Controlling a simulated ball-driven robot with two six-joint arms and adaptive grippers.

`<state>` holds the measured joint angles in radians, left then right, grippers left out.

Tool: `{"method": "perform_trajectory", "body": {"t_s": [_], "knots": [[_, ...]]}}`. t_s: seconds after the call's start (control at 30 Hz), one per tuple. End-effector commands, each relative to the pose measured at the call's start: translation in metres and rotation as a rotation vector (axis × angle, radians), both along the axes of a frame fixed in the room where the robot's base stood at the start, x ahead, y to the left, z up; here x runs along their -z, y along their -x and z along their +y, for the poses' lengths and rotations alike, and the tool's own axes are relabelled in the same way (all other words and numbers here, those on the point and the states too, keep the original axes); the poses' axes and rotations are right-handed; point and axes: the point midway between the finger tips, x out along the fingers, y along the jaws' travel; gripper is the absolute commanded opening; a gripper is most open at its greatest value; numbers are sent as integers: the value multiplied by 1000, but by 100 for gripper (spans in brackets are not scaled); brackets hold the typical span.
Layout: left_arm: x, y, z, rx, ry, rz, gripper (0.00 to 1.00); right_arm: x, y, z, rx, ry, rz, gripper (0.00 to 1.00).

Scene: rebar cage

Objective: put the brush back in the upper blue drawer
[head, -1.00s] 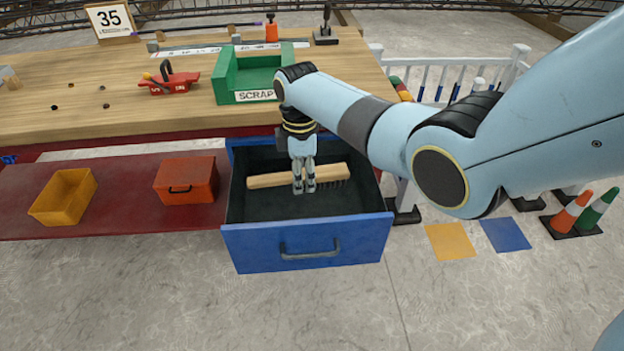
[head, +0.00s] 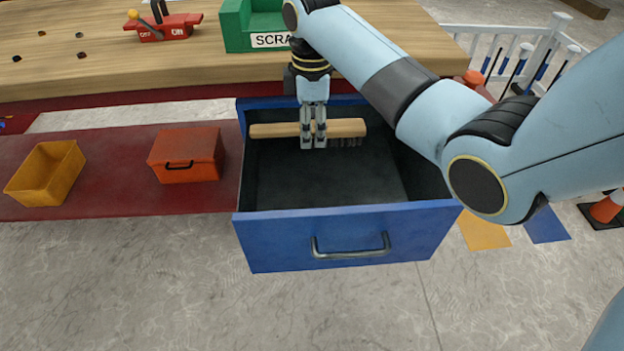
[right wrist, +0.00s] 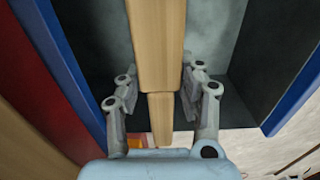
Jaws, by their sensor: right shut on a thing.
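The brush (head: 346,127) has a long pale wooden body with dark bristles below its right part. My right gripper (head: 313,143) is shut on the brush near its middle, and the brush lies crosswise over the back part of the open blue drawer (head: 275,243). In the right wrist view the wooden body of the brush (right wrist: 157,40) runs between the two fingers of the gripper (right wrist: 157,100), above the drawer's dark floor. I cannot tell how high the brush is over the floor. The drawer's front and middle are empty. My left gripper is not in view.
A red shelf (head: 110,195) left of the drawer holds a yellow bin (head: 47,175) and an orange box (head: 186,155). A wooden workbench (head: 130,75) with a green SCRAP tray (head: 234,28) stands behind. A white railing (head: 500,32) stands at the right.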

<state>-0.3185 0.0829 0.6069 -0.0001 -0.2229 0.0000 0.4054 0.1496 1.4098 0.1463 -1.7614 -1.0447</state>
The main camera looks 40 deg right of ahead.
Motion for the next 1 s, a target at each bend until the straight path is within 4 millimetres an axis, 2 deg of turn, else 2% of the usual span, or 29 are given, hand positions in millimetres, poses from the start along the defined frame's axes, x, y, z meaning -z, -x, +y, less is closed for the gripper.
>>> {"method": "perform_trajectory", "body": {"t_s": [0.03,0.1,0.3,0.4,0.63,0.77,0.87,1.0], "knots": [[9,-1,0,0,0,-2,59,21,1,0,0,-1,5,1],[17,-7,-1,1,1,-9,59,43,1,0,0,-1,7,1],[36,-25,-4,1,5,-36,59,95,1,0,1,0,4,1],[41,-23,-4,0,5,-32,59,110,0,0,0,0,1,1],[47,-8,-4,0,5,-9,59,126,0,0,0,1,0,1],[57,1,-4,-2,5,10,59,149,1,0,0,1,3,1],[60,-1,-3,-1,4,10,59,159,0,0,0,0,1,1],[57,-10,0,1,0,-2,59,157,0,0,-1,1,-2,1]]}}
